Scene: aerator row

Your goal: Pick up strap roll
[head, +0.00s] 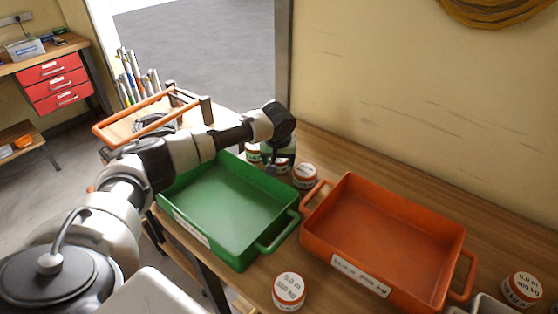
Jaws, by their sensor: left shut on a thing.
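Several short white rolls with coloured bands and printed labels are on the wooden bench. One strap roll (304,175) stands behind the gap between the green and orange trays. Another roll (289,290) stands in front of the trays, and one (521,288) is at the far right. My left gripper (277,165) points down behind the green tray's far corner, shut on a roll there. The gripper partly hides that roll and the ones close beside it, so its label is unclear. My right gripper is out of view.
An empty green tray (275,241) and an empty orange tray (457,254) take up the middle of the bench. An orange-handled carrier (118,129) is behind my left arm. A wall rises close behind the bench. A red-drawer workbench (57,92) is far left.

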